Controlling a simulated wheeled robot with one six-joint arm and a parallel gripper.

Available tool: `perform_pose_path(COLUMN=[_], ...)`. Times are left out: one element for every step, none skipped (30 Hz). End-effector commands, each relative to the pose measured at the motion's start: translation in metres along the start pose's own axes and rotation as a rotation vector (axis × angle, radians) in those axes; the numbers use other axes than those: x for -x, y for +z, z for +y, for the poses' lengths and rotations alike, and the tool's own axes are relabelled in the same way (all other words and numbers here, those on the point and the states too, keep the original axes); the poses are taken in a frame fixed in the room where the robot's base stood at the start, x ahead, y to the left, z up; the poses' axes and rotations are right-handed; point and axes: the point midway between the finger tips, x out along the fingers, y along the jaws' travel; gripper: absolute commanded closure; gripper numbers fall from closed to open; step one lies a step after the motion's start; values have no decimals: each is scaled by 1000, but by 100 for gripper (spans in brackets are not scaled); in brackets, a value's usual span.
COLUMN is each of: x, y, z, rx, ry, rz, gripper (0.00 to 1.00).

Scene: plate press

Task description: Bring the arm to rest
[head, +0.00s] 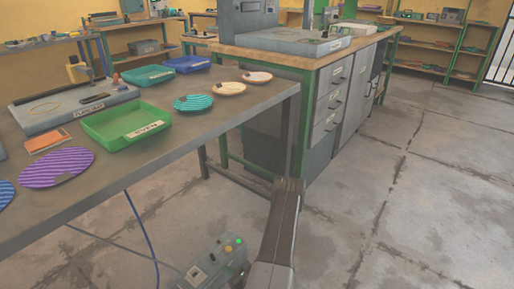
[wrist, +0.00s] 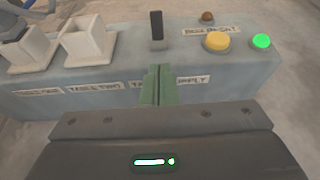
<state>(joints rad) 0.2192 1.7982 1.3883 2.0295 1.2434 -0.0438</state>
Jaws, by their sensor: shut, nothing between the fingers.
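My gripper (wrist: 159,72) shows in the wrist view as two green fingers pressed together, with nothing between them. It points at a grey control box (wrist: 240,76) with a black lever (wrist: 156,28), a yellow button (wrist: 217,41) and a lit green button (wrist: 261,41). The fingertips appear just in front of the box, below the lever; I cannot tell whether they touch it. In the head view my arm (head: 281,230) reaches up from the bottom edge, right of the control box (head: 208,270). My gripper cannot be made out there.
A grey table (head: 190,135) at left holds a green tray (head: 126,124), blue trays, several round plates such as a purple one (head: 56,167), and a plate fixture (head: 72,108). A wooden-topped bench (head: 300,60) stands behind. The floor (head: 430,190) at right is clear.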

Motion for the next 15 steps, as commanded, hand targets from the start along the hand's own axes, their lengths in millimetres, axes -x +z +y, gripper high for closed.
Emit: perform_pose_path(x=[3, 4, 5, 6, 6, 7, 7, 7, 7, 7, 7, 7, 7, 7, 7], y=[-2, -3, -4, -5, -6, -6, -7, -7, -7, -7, -7, -7, -7, -7, -7], z=[-1, 0, 0, 0, 0, 0, 0, 0, 0, 0, 0, 0, 0, 0, 0], rx=[-1, -1, -1, -1, -1, -1, -1, 0, 0, 0, 0, 0, 0, 0, 0], ry=[-2, -1, 0, 1, 1, 1, 1, 1, 2, 2, 2, 1, 1, 1, 1], rz=[0, 0, 1, 1, 1, 1, 1, 1, 1, 1, 1, 2, 2, 2, 2], gripper=[100, 100, 100, 100, 100, 100, 100, 100, 100, 100, 100, 100, 100, 100, 100])
